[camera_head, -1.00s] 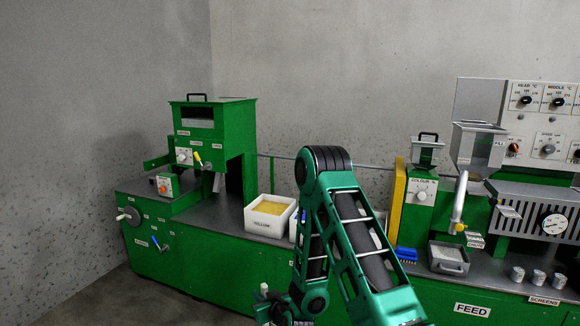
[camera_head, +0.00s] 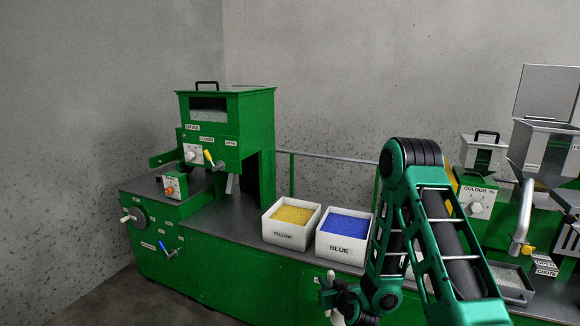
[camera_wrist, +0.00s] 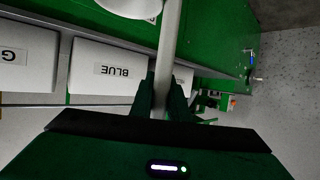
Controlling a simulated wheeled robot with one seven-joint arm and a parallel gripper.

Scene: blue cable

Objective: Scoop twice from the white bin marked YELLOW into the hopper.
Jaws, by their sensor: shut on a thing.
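The white bin marked YELLOW (camera_head: 282,236) stands on the green machine's grey top, with yellow granules inside. My gripper (camera_wrist: 162,98) is shut on the pale handle of a scoop (camera_wrist: 167,50) in the wrist view. The scoop's round white bowl (camera_wrist: 128,5) is cut off by the top edge, so its contents are hidden. In the head view my gripper is low, in front of the bench and right of the YELLOW bin. A small grey hopper (camera_head: 483,152) with a black handle sits above the COLOUR dial; a larger grey hopper (camera_head: 545,145) is right of it.
A white bin marked BLUE (camera_head: 340,250), with blue granules, stands close to the right of the YELLOW bin. A tall green machine (camera_head: 228,130) rises left of the bins. A rail (camera_head: 325,157) runs behind them. My arm covers the bench right of BLUE.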

